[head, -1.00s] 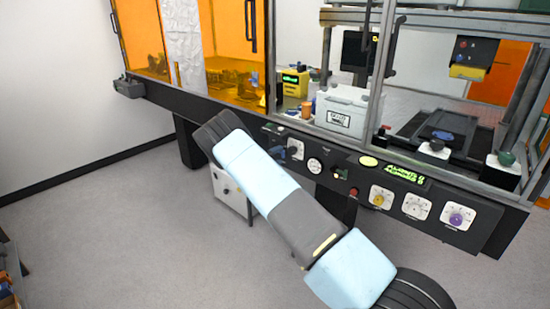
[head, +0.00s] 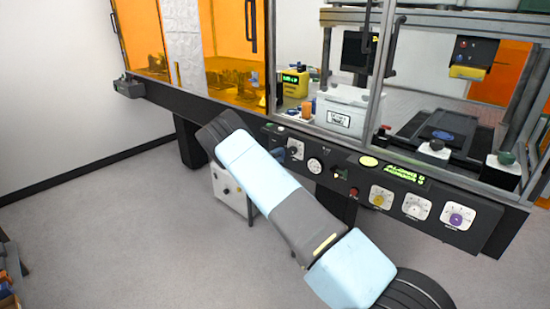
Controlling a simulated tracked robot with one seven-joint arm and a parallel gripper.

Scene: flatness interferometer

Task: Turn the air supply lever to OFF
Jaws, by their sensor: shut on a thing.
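My arm (head: 265,185) reaches from the lower right up to the front of the dark control panel (head: 335,170). My gripper is not clearly seen; the arm's own links hide that area. A small blue and dark piece (head: 278,155) shows at the panel just right of the arm's upper link. I cannot tell whether it is the air supply lever or the end of my arm. Beside it is a white-plated dial (head: 295,149). The panel labels are too small to read, so the lever's setting cannot be told.
A round gauge (head: 315,166), a red button (head: 353,191), yellow (head: 381,197), white (head: 416,206) and purple (head: 457,217) knobs and a green-lit display (head: 405,173) line the panel. Below, a white box (head: 229,188) stands partly behind my arm. The grey floor (head: 130,240) at left is clear.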

